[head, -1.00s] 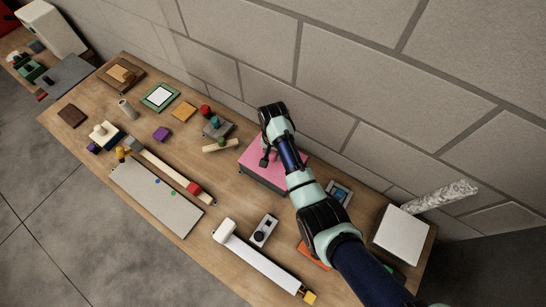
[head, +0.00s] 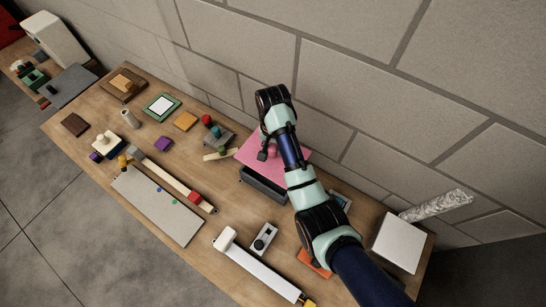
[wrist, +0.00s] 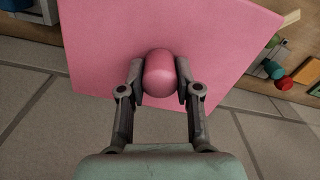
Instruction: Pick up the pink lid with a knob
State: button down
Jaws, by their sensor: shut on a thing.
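The pink lid (head: 254,147) is a flat square plate with a rounded pink knob (wrist: 159,74). In the wrist view my gripper (wrist: 160,82) is shut on the knob, one finger on each side, and the lid's plate (wrist: 112,45) spreads out beyond the fingers. In the head view the lid is raised above a dark grey box (head: 262,184), with the box's side and part of its top edge showing below it. My arm hides part of the lid, and the knob cannot be seen in the head view.
A grey stand with red and green knobs (head: 217,134) is just left of the lid. A small grey device (head: 264,238) and a long white bar (head: 258,268) lie in front. A white box (head: 398,242) is at the right. The block wall rises close behind.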

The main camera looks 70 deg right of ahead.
notch_tip(320, 180, up, 9)
jog(key=p, duration=0.7)
jog(key=shift+r, duration=0.15)
